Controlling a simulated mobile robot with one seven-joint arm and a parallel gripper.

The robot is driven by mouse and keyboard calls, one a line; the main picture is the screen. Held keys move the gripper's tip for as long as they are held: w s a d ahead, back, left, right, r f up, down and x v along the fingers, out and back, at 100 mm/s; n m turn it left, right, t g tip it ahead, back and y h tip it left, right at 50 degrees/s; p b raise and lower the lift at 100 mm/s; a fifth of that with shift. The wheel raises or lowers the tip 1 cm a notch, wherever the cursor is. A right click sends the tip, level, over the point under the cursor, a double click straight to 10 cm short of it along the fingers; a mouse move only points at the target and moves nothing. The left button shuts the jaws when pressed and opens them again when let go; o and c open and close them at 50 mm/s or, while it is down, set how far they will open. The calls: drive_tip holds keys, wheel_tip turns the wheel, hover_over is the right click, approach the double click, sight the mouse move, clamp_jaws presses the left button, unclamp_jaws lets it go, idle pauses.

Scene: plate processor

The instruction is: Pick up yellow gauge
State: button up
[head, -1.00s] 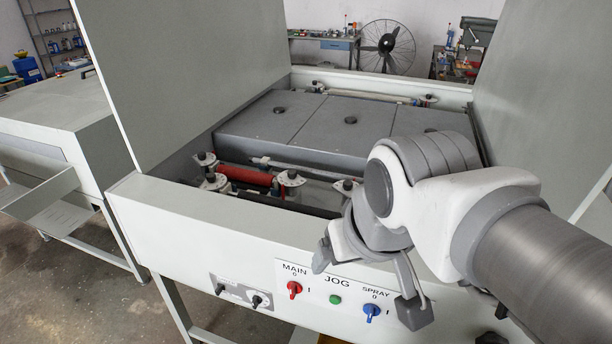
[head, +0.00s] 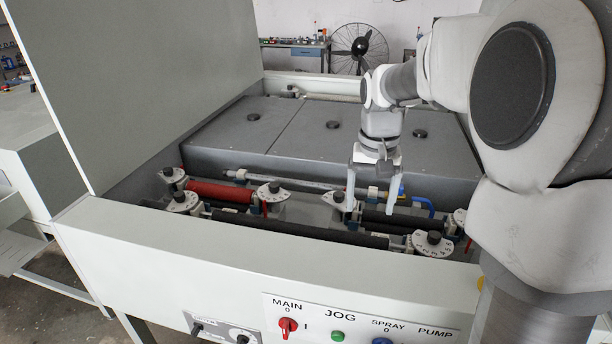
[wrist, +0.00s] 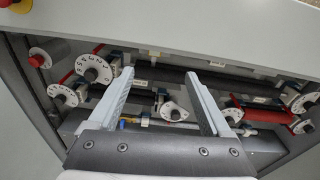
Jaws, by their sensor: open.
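My gripper (head: 371,210) is open and empty, pointing down over the open bay of the machine in the head view. In the wrist view my gripper (wrist: 157,74) has its two fingers spread over the rollers and dials. I cannot make out a clearly yellow gauge. The dials in view are white with dark knobs, such as one dial (wrist: 173,112) between the fingers in the wrist view. A small yellowish fitting (head: 373,192) shows behind the fingers in the head view. My arm hides part of the machine's right side.
A red roller (head: 218,192) and a black roller (head: 298,232) lie in the bay. Grey covers (head: 310,138) lie behind them. A raised panel (head: 140,80) stands at the left. The front wall (head: 230,255) carries the switches.

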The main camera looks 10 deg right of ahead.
drive_tip(key=shift+m+g, duration=0.4)
drive_tip(key=w+f, duration=0.1)
drive_tip(key=f, duration=0.4)
drive_tip(key=w+d+f+b, duration=0.1)
drive_tip(key=f, duration=0.5)
drive_tip(key=w+d+f, duration=0.1)
drive_tip(key=f, duration=0.5)
drive_tip(key=shift+w+d, duration=0.15)
drive_tip(key=shift+w, duration=0.05)
drive_tip(key=shift+w+d+f, duration=0.15)
drive_tip(key=shift+f, duration=1.2)
drive_tip(key=shift+w+d+f, duration=0.1)
drive_tip(key=shift+w+f, duration=0.05)
drive_tip(key=shift+f, duration=1.15)
clamp_jaws()
